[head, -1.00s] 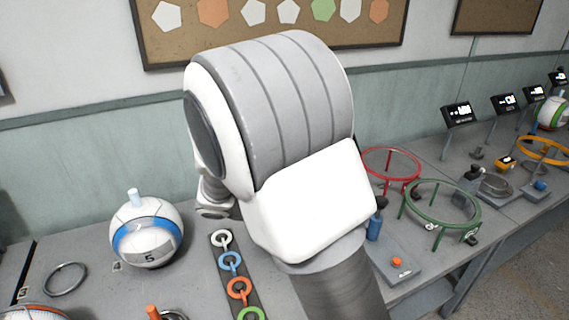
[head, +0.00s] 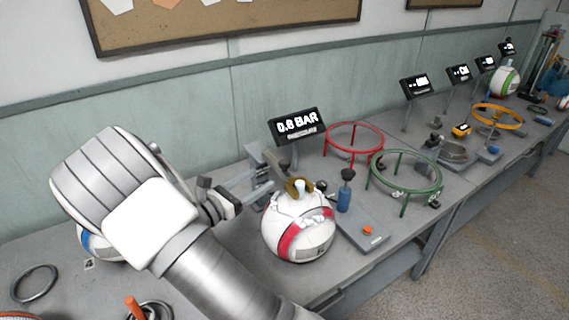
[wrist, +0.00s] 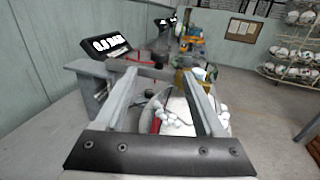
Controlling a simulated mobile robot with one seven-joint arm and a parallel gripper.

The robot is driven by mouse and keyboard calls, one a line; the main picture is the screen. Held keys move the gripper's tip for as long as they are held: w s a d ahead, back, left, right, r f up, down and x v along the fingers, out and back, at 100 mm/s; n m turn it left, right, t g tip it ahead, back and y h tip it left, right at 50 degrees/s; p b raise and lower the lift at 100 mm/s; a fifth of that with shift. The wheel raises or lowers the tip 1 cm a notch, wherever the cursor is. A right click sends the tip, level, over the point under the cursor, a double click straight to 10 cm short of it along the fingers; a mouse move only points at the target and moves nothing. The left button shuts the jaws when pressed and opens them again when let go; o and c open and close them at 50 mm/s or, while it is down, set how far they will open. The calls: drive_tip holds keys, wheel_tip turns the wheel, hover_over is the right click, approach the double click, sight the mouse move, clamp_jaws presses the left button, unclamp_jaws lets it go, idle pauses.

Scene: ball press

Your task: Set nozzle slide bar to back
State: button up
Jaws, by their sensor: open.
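My gripper (head: 262,189) reaches in from the left in the head view, with its two long fingers apart beside a grey press bracket (head: 262,158). In the wrist view the open fingers (wrist: 158,74) reach forward, with a grey bar (wrist: 148,69) running across near their tips from the grey bracket (wrist: 88,72) on the left. This bar may be the nozzle slide bar; whether the fingers touch it I cannot tell. A white ball with a red band (head: 298,238) stands below, with a brass-coloured nozzle part (head: 298,187) at its top.
A display reading about 0.6 BAR (head: 298,124) stands behind the press. A blue hand pump (head: 344,198), a red ring stand (head: 354,128) and a green ring stand (head: 405,160) are to the right. A loose metal ring (head: 35,284) lies at left.

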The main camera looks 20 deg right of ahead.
sight(280, 166)
drive_tip(key=x, duration=1)
drive_tip(key=shift+w+d, duration=0.25)
drive_tip(key=shift+d, duration=0.1)
clamp_jaws()
idle(0.8)
